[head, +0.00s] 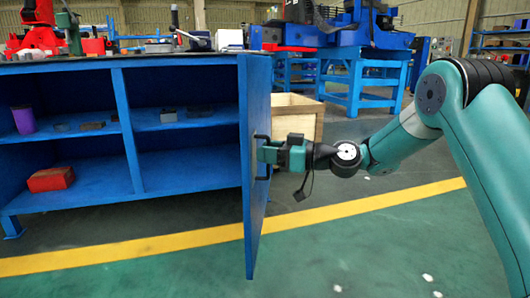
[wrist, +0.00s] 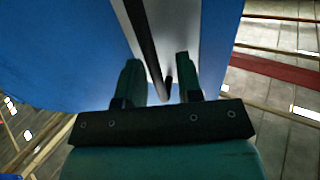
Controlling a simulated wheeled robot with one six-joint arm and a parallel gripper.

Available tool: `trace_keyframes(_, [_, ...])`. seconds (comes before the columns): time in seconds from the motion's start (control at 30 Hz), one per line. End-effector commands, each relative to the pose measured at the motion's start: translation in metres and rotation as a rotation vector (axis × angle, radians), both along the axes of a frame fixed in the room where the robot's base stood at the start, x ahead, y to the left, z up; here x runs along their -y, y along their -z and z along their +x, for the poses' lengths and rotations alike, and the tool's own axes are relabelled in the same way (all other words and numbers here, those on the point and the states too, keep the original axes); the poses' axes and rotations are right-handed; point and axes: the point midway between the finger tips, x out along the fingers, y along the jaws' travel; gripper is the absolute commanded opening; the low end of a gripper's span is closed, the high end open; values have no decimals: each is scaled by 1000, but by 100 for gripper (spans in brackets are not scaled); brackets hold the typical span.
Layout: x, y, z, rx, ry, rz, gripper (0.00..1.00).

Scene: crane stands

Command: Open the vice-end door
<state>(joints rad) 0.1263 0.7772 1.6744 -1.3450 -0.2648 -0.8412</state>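The blue cabinet door (head: 254,215) stands swung out from the right end of the blue bench cabinet (head: 120,66), and the shelves behind it show. A dark bar handle (head: 256,178) is on the door's right-hand face. My gripper (head: 268,154) is at this handle, reaching in from the right. In the wrist view my gripper's two green fingers (wrist: 158,78) are apart, with the dark handle bar (wrist: 143,40) running between them. Gaps show beside the bar, so the fingers do not look closed on it. The blue door face (wrist: 60,50) fills the left of that view.
A wooden crate (head: 298,118) stands on the floor just behind the door and gripper. A purple cup (head: 24,119) and a red box (head: 51,179) are inside the cabinet. Blue machine stands (head: 365,75) are farther back. The green floor in front (head: 370,245) is clear.

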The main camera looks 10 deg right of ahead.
Motion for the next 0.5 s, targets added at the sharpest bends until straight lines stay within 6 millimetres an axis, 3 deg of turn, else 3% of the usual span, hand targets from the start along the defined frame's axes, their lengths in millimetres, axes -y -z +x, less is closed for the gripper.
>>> trace_keyframes(0.17, [5,-1,-1,0,3,-1,33])
trace_keyframes(0.47, [49,-5,-25,-4,5,2,33])
trace_keyframes(0.5, [49,5,-25,4,2,0,33])
